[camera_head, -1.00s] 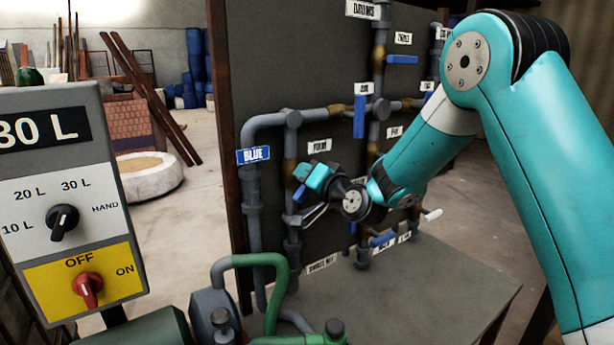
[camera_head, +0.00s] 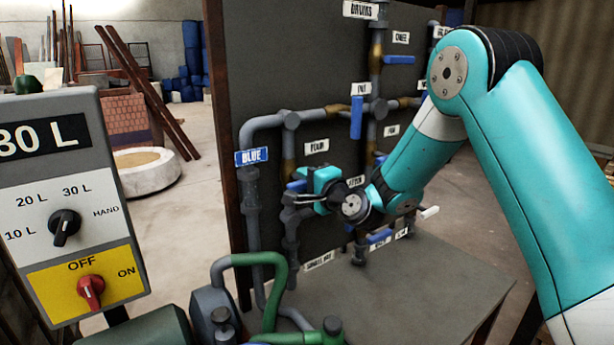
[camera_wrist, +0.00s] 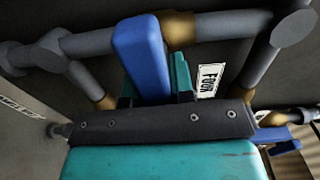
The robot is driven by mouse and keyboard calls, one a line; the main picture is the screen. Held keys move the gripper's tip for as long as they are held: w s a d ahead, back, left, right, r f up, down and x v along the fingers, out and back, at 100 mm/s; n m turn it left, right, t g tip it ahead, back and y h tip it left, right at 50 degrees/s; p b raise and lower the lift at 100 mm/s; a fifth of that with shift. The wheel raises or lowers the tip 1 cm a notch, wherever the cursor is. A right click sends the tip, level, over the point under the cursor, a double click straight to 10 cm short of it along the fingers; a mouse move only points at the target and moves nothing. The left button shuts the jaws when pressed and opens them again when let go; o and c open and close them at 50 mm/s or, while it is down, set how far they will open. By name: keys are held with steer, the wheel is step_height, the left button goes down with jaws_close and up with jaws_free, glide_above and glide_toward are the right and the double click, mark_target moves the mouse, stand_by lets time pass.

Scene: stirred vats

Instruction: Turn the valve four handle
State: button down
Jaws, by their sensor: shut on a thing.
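The valve four handle is a blue lever (camera_wrist: 145,55) on a grey pipe with brass fittings, beside the white FOUR label (camera_wrist: 209,77) in the wrist view. It lies across the pipe there. In the head view only a bit of the blue handle (camera_head: 297,186) shows left of my gripper, below the FOUR label (camera_head: 316,146). My gripper (camera_head: 310,187) is at the pipe panel, shut on this handle. In the wrist view, teal fingers of my gripper (camera_wrist: 155,82) sit on both sides of the handle; its dark palm hides their lower parts.
Other blue valve handles are close by: one upright handle (camera_head: 357,117) above right and one lower handle (camera_head: 380,236). A control box (camera_head: 65,200) stands front left.

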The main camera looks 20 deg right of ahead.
steer(key=shift+d+m, duration=0.1)
steer(key=shift+m, duration=0.2)
steer(key=c, duration=1)
jaws_free()
steer(key=shift+b+v, duration=6.3)
steer(key=shift+v, duration=2.4)
